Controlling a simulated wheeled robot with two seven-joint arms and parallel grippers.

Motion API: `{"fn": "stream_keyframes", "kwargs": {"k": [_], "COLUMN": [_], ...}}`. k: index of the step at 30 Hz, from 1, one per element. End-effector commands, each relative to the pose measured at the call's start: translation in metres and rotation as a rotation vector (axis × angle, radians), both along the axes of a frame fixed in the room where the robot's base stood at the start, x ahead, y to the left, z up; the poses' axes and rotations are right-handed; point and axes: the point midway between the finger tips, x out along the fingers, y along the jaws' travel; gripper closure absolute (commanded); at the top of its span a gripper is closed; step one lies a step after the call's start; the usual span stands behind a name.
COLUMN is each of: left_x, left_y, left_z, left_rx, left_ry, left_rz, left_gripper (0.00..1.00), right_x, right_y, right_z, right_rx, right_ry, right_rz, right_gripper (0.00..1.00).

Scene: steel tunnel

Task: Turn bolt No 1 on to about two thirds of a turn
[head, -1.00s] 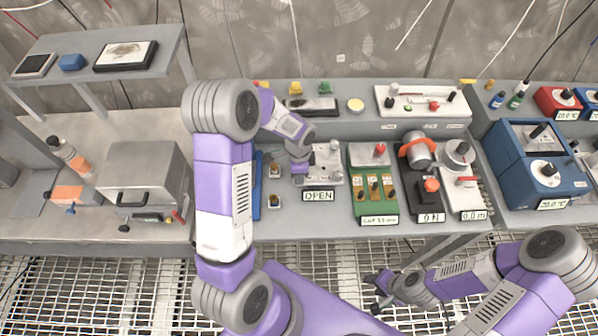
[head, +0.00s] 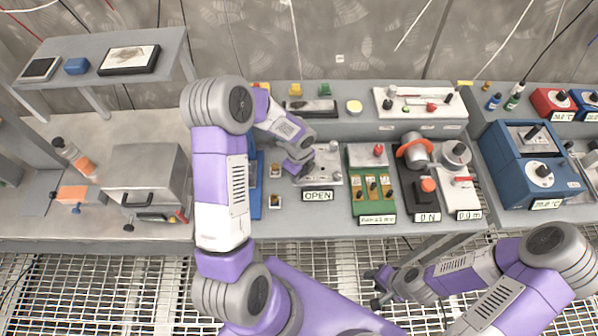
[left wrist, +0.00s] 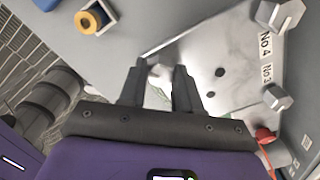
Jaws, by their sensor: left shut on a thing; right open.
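The pale metal bolt plate (head: 326,166) lies on the bench behind the OPEN label. My left gripper (left wrist: 158,76) points down at its left part and is shut on a bolt (left wrist: 153,68), which shows as a small grey head between the fingertips. No number is readable beside this bolt, and the fingers partly hide it. Two other hex bolts, by the No 4 (left wrist: 265,43) and No 3 (left wrist: 267,72) labels, stand at the right in the left wrist view. My right gripper (head: 372,288) is open and empty, low over the grating in front of the bench.
A green box (head: 371,183) stands right of the plate, then a black unit with an orange ring (head: 411,149). A blue panel (head: 256,185) and small blocks (head: 275,171) lie to the left. A grey lidded box (head: 144,176) stands further left.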

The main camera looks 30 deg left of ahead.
Motion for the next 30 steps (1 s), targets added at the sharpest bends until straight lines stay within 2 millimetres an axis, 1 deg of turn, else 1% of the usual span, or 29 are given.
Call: {"fn": "stream_keyframes", "kwargs": {"k": [6, 17, 18, 22, 23, 30], "left_x": [0.0002, 0.0002, 0.0002, 0.0002, 0.0002, 0.0001], "left_y": [0.0003, 0.0003, 0.0003, 0.0003, 0.0002, 0.0001], "left_z": [0.0002, 0.0000, 0.0000, 0.0000, 0.0000, 0.0002], "left_rx": [0.001, 0.001, 0.001, 0.001, 0.001, 0.000], "left_ry": [0.000, -0.001, -0.001, 0.000, 0.000, 0.000], "left_rz": [-0.033, -0.036, -0.036, -0.035, -0.035, -0.035], "left_gripper": [0.98, 0.98, 0.66, 0.46, 0.42, 0.42], "right_x": [0.0000, 0.0000, 0.0000, 0.0000, 0.0000, 0.0000], "right_y": [0.0000, 0.0000, 0.0000, 0.0000, 0.0000, 0.0000], "right_z": [0.0017, 0.0017, 0.0017, 0.0017, 0.0017, 0.0017], "right_rx": [0.000, 0.000, 0.000, 0.000, 0.000, 0.000], "right_ry": [0.000, 0.000, 0.000, 0.000, 0.000, 0.000], "right_rz": [0.000, 0.000, 0.000, 0.000, 0.000, 0.000], "right_gripper": [0.57, 0.57, 0.57, 0.57, 0.57, 0.57]}}
